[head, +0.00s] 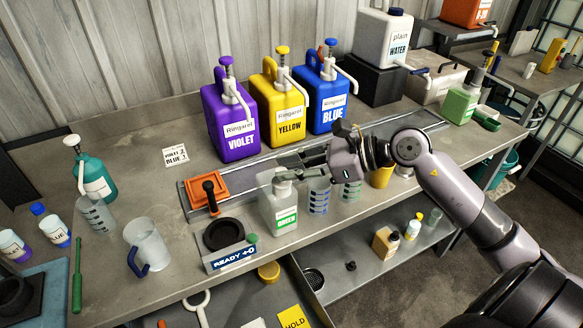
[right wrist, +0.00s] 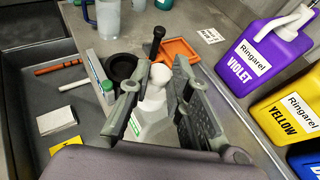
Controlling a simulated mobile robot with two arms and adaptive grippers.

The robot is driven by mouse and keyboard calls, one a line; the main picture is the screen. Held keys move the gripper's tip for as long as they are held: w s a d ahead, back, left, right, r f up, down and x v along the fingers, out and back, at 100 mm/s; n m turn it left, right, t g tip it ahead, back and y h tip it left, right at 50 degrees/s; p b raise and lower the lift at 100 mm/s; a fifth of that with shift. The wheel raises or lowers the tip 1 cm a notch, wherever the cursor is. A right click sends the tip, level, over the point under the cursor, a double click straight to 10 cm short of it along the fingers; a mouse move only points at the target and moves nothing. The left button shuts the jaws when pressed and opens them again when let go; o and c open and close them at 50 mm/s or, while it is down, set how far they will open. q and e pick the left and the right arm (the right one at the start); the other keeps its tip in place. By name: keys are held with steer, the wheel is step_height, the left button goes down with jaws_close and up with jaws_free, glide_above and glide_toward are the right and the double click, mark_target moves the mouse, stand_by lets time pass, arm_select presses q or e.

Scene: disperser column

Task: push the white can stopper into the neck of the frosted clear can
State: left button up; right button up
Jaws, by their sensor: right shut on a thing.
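The frosted clear can (head: 279,212) with a green-lettered label stands upright at the front of the bench, right of the READY display. In the right wrist view its pale body (right wrist: 152,125) lies below my fingers. My right gripper (head: 290,172) comes in from the right over the can's top, shut on the white can stopper (right wrist: 155,76), which shows between the fingers. The stopper is at the neck; the fingers partly hide the joint, so I cannot tell how deep it sits. My left gripper is not in view.
A black round holder (head: 223,235) with the READY display and an orange tray (head: 207,189) stand left of the can. Graduated beakers (head: 318,195) stand close on its right. Violet (head: 231,125), yellow and blue jugs stand behind. An open drawer is below the front edge.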

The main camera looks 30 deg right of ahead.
steer(key=o, duration=0.8)
steer(key=shift+o, duration=0.4)
steer(key=o, duration=0.4)
steer(key=shift+o, duration=0.2)
steer(key=shift+r, duration=0.1)
step_height(320, 180, up, 7)
steer(key=p, duration=0.3)
stand_by(0.5)
